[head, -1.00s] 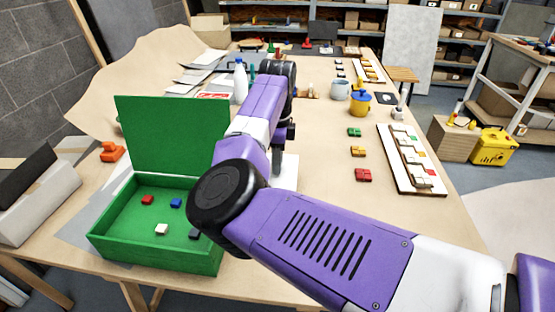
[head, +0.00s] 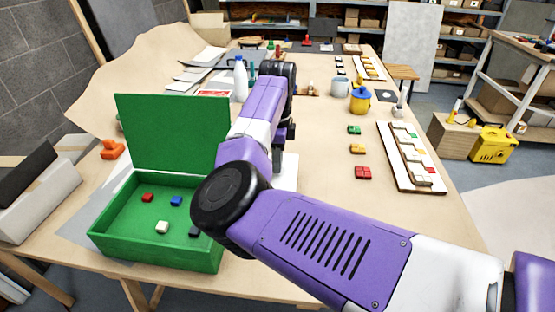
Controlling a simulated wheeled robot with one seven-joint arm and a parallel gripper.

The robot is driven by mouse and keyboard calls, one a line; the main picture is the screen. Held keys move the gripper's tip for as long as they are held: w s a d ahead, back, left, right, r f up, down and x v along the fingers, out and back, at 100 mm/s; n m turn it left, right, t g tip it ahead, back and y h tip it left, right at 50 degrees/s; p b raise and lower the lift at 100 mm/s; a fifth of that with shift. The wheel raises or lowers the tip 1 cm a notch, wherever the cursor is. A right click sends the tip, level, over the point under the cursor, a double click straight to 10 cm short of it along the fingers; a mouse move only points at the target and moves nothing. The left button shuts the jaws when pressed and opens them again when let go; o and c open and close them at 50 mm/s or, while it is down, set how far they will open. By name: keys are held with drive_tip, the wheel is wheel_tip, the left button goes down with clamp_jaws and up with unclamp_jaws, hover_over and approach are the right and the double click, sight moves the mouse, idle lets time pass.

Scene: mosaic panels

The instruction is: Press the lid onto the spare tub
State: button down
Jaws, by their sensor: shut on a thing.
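My gripper (head: 287,134) points down at the middle of the table, largely hidden behind my own purple forearm. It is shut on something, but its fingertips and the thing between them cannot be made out. A white flat surface (head: 288,172) shows beside and below it. I cannot clearly pick out the spare tub or its lid; they may be behind my arm. A light blue-grey cup-like vessel (head: 340,88) and a yellow pot with a blue rim (head: 360,104) stand farther back, apart from my gripper.
An open green box (head: 160,257) with several small blocks stands at front left, its green panel upright behind. Red (head: 363,173), yellow (head: 357,148) and green (head: 354,130) bricks lie right of my arm, beside a pale mosaic panel (head: 394,160). A white bottle (head: 240,82) stands behind left.

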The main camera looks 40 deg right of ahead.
drive_tip(key=c, duration=1.1)
unclamp_jaws()
drive_tip(key=shift+c, duration=0.2)
drive_tip(key=o, duration=0.5)
drive_tip(key=shift+r, duration=0.1)
drive_tip(key=shift+r+p, duration=3.05)
drive_tip(key=shift+r, duration=0.4)
drive_tip(key=shift+c, duration=0.5)
clamp_jaws()
